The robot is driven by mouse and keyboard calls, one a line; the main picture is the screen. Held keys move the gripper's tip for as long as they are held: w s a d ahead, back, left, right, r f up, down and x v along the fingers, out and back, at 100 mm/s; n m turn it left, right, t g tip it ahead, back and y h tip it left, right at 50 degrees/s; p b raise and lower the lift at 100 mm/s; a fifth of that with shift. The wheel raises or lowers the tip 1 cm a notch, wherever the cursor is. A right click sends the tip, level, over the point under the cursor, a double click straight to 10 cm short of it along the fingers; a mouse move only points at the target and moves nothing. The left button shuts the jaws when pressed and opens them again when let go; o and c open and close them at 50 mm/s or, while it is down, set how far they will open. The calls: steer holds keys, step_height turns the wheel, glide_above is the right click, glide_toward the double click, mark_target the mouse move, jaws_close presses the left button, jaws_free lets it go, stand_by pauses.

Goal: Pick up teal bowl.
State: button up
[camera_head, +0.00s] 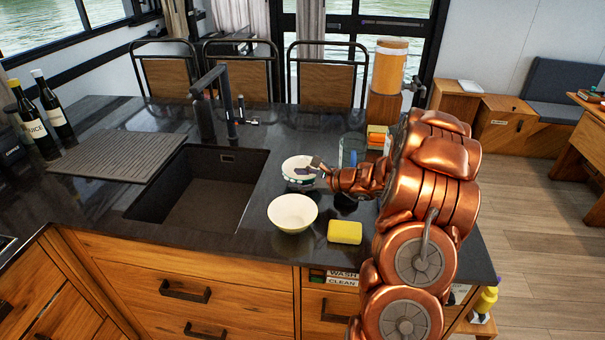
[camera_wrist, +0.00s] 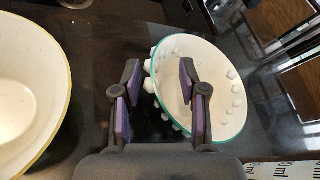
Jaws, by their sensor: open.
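The teal bowl (camera_head: 294,165) stands on the dark counter to the right of the sink, behind a cream bowl. In the wrist view the teal bowl (camera_wrist: 218,62) has a white inside, a thin teal rim and white knobs around its outside. My gripper (camera_head: 316,166) is at the bowl's right side in the head view. In the wrist view my gripper (camera_wrist: 158,78) is open and empty. Its right finger overlaps the bowl's inside and its left finger is outside the rim. I cannot tell whether either finger touches the bowl.
The cream bowl (camera_head: 292,212) stands close in front; its yellow rim shows in the wrist view (camera_wrist: 62,100). A yellow sponge (camera_head: 345,232) lies to its right. The sink (camera_head: 207,190) with a black faucet (camera_head: 226,102) is to the left. An orange-filled canister (camera_head: 390,67) stands behind my arm.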

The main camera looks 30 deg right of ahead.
jaws_close()
stand_by(0.4)
steer(key=shift+r, duration=0.15)
step_height(320, 180, up, 10)
steer(key=shift+f+b, duration=0.1)
steer(key=shift+b, duration=0.95)
steer(key=w+a+r+m+h, duration=0.1)
steer(key=a, duration=1)
steer(key=w+a+r+m+t+h, duration=0.1)
steer(key=a+r, duration=0.1)
steer(key=a, duration=1)
steer(key=shift+w+r, duration=0.2)
